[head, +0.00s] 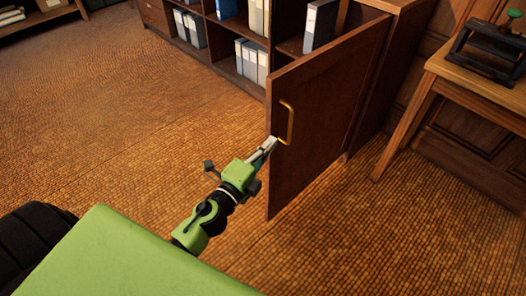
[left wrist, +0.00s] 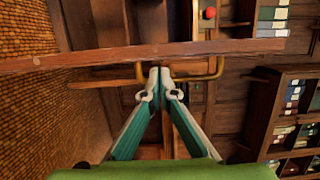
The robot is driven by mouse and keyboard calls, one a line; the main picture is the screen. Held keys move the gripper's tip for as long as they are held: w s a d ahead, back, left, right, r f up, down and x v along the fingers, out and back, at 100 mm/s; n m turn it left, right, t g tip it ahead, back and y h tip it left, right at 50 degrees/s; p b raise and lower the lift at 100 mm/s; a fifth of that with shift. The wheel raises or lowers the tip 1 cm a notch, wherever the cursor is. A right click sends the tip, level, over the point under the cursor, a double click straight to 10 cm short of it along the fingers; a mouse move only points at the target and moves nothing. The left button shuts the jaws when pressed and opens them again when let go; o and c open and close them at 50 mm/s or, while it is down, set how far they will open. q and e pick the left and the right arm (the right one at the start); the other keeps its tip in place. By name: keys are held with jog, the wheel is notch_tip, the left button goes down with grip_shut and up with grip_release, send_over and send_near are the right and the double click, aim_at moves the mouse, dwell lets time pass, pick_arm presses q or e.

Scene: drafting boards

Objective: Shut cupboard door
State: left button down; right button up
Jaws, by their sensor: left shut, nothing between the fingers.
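The cupboard door (head: 318,110) is dark brown wood and stands wide open, swung out from the cupboard toward me. A brass handle (head: 287,122) sits on its face near the free edge. My left gripper (head: 272,143) is shut and empty, with its tips at the lower part of the handle. In the left wrist view the shut fingertips (left wrist: 160,70) lie between the two ends of the brass handle (left wrist: 212,72), close to the door's edge (left wrist: 70,61). I cannot tell whether they touch it. My right gripper is not in view.
The cupboard (head: 385,75) adjoins shelves with binders (head: 252,62) on its left. A wooden table (head: 485,88) with a dark device (head: 490,50) stands at the right. The tiled floor (head: 130,120) left of the door is clear.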

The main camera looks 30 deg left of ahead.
aim_at(276, 135)
pick_arm(q)
jog(key=shift+w+d, duration=0.15)
jog(key=shift+w, duration=0.95)
jog(key=shift+w+d, duration=0.1)
jog(key=shift+w, duration=0.95)
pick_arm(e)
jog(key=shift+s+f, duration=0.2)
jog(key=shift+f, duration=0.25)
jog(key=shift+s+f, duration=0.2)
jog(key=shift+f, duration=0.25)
pick_arm(q)
jog(key=shift+a, duration=0.15)
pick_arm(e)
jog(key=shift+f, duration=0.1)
